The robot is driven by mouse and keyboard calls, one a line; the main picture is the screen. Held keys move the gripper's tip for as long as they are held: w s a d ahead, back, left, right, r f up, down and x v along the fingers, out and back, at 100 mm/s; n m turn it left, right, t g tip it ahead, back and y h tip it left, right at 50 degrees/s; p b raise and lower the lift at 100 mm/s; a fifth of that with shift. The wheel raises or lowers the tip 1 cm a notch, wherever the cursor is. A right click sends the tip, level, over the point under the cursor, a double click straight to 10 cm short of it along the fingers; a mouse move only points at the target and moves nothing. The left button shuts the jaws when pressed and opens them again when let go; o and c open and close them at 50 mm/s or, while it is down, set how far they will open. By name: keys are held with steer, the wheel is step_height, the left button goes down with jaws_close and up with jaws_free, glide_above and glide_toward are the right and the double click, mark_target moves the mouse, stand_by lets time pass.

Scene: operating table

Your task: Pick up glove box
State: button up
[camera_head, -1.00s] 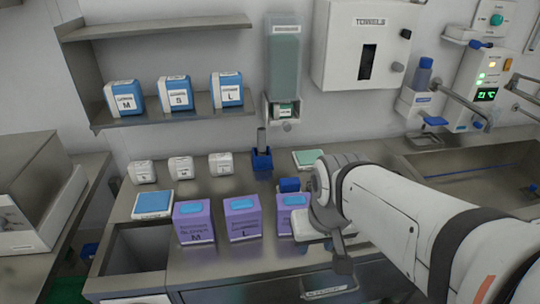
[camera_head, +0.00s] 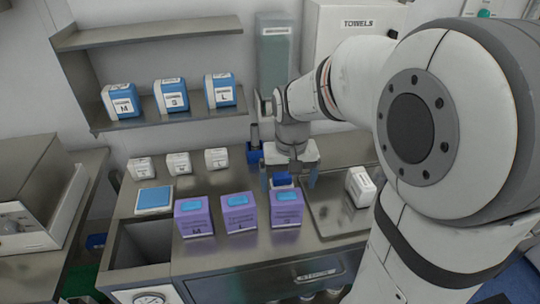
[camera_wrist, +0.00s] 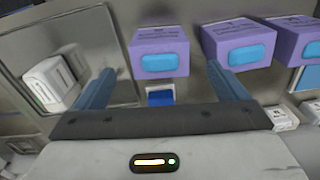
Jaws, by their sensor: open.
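Three purple glove boxes with blue oval tops stand in a row on the counter: a left one marked M (camera_head: 194,220), a middle one marked L (camera_head: 239,217) and a right one (camera_head: 286,212) whose letter I cannot read. My gripper (camera_head: 289,182) is above the counter behind the right box, fingers pointing down, open and apart from the boxes. In the wrist view, the right box (camera_wrist: 158,38) shows beyond and between my two blue fingers (camera_wrist: 161,85). The middle box (camera_wrist: 238,52) is right of it there, and the left box (camera_wrist: 298,40) is cut off.
A metal tray (camera_head: 338,219) with a white box (camera_head: 360,186) is right of the glove boxes. A small blue item (camera_head: 283,179) lies below my gripper. Small white boxes (camera_head: 178,163) stand behind. A shelf (camera_head: 146,124) holds blue-white boxes. An open bin (camera_head: 140,243) is at left.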

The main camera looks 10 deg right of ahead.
mark_target(286, 196)
steer(key=shift+o, duration=0.7)
steer(key=shift+w, duration=0.45)
steer(key=shift+f, duration=0.35)
steer(key=f, duration=0.4)
steer(key=f+p, duration=0.1)
steer(key=f, duration=0.2)
steer(key=shift+w+d, duration=0.1)
steer(key=shift+w, duration=0.25)
steer(key=c, duration=1.1)
